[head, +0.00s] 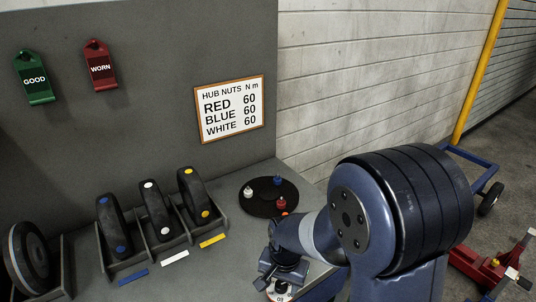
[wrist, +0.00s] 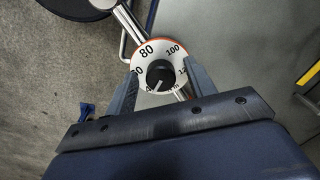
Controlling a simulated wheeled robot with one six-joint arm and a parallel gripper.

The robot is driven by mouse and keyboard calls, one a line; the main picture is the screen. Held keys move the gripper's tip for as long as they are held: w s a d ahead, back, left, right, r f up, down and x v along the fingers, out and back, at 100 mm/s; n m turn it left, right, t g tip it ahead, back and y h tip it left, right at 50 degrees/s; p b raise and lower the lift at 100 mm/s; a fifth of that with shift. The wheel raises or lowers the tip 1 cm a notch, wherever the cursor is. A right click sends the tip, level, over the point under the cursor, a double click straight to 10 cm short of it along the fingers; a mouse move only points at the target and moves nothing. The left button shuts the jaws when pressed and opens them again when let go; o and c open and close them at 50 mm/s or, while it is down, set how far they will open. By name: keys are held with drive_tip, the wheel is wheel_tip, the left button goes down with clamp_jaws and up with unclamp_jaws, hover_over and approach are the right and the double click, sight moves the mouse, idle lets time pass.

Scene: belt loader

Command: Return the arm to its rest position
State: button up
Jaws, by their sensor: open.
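My gripper (head: 277,272) is low over the right end of the grey bench in the head view, with my arm bent above it. In the wrist view, my gripper (wrist: 162,78) has its two fingers spread on either side of a round white dial with an orange rim (wrist: 147,52). The dial carries numbers such as 80 and 100 and a dark centre knob. A metal bar runs out from under it. The dial (head: 280,291) shows partly below my gripper in the head view. I cannot tell whether the fingers touch it.
A black round tray (head: 258,208) with blue, white and red pegs lies just behind my gripper. Wheels stand in grey holders (head: 130,262) to the left. A torque sign (head: 230,108) and GOOD and WORN tags hang behind. A red jack (head: 478,268) is on the floor, right.

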drive_tip(key=m+p, duration=0.1)
drive_tip(key=m, duration=0.4)
drive_tip(key=shift+r+m+p, duration=0.1)
drive_tip(key=shift+m+p, duration=0.2)
drive_tip(key=shift+p, duration=0.1)
drive_tip(key=shift+w+a+r+m, duration=0.1)
drive_tip(key=shift+w+r+m, duration=0.1)
drive_tip(key=shift+m, duration=0.1)
wheel_tip(320, 180, up, 10)
drive_tip(key=shift+s+d, duration=0.25)
drive_tip(key=shift+s, duration=0.15)
drive_tip(key=shift+r, duration=0.1)
